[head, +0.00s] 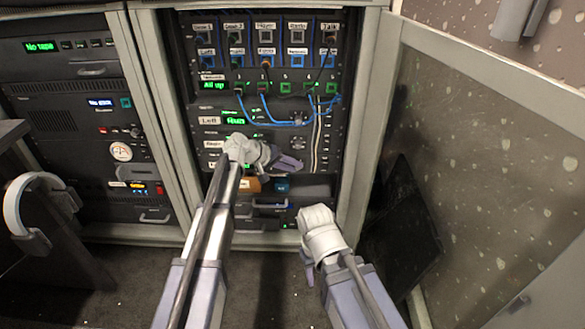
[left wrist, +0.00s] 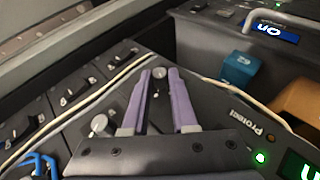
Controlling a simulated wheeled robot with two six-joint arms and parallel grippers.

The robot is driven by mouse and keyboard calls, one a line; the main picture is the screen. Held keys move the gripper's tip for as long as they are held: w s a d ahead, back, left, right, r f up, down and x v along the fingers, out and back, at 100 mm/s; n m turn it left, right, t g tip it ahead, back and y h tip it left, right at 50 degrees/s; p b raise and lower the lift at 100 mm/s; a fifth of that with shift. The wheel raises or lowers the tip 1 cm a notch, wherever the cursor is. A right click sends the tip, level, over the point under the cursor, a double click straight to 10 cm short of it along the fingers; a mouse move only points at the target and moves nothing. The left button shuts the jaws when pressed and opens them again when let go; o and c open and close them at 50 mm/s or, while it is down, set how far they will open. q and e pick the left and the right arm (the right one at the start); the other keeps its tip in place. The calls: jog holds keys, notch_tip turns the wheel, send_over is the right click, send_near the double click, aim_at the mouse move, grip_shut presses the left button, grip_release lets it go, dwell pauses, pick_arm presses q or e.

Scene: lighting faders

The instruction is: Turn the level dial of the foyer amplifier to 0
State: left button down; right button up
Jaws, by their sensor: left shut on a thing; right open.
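My left gripper (head: 291,164) reaches across the lower amplifier panels of the middle rack. In the left wrist view its two purple fingers (left wrist: 159,76) are shut on a small round grey dial (left wrist: 159,73) on a dark panel. The dial's pointer and scale are too small to read. The panel has a lit green display (left wrist: 300,168), a green lamp and the word Protect. The foyer name is not readable on it; my left arm covers part of its front in the head view. My right gripper (head: 308,272) is low in front of the rack, open, apart from the panels.
Another pale knob (left wrist: 98,123) sits beside the fingers. Blue cables (head: 262,117) and pale cables (head: 317,140) hang close by. An orange block (head: 247,185) and a blue block (head: 283,185) sit below. A cabinet door (head: 480,150) stands open at right.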

pick_arm(q)
jog(key=c, duration=0.7)
grip_release()
jog(key=p+v, duration=0.4)
jog(key=v, duration=0.3)
jog(key=shift+s+a+r+p, duration=0.2)
jog(key=shift+a+r+p, duration=0.05)
jog(key=shift+p, duration=0.15)
